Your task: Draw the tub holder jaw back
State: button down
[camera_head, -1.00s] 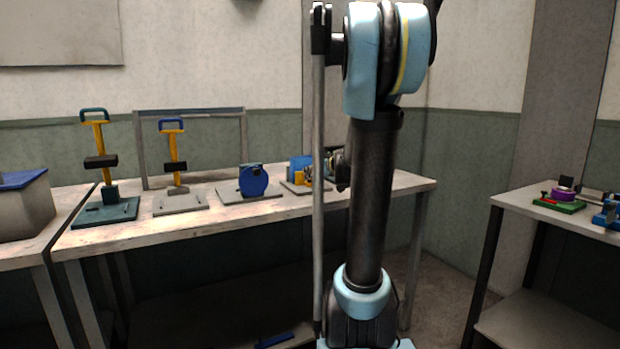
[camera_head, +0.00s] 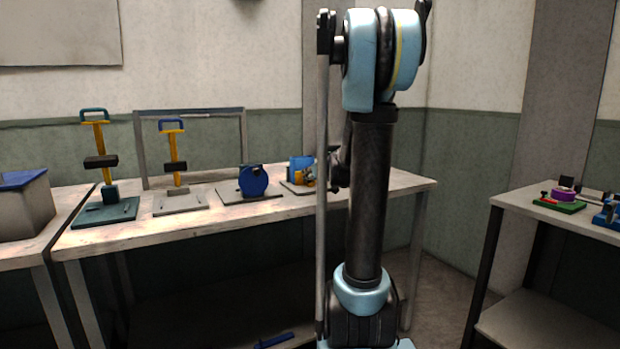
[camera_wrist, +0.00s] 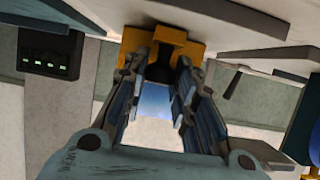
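A blue fixture with a yellow part (camera_head: 308,179) sits on a grey plate at the right end of the long bench, partly behind my arm. I take it for the tub holder and its jaw, but cannot be sure. My gripper shows small and dark beside it in the head view. In the wrist view a yellow block (camera_wrist: 160,37) lies at the tips of my gripper (camera_wrist: 162,72). The two fingers stand apart with a clear gap. Whether they touch the yellow block I cannot tell.
On the long bench (camera_head: 210,232) stand two yellow upright presses (camera_head: 97,140) (camera_head: 174,150) and a round blue device (camera_head: 253,181). A right-hand table (camera_head: 545,225) bears a green fixture with a purple ring (camera_head: 563,194). Floor shows between the benches.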

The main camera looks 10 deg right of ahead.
jog(key=shift+s+d+f, duration=0.1)
jog(key=shift+s+d, duration=0.15)
jog(key=shift+s, duration=0.55)
jog(key=shift+s+d, duration=0.25)
jog(key=shift+s, duration=0.55)
jog(key=c, duration=1.3)
grip_release()
jog(key=shift+s+d, duration=0.1)
jog(key=shift+s, duration=0.05)
jog(key=shift+v, duration=5.85)
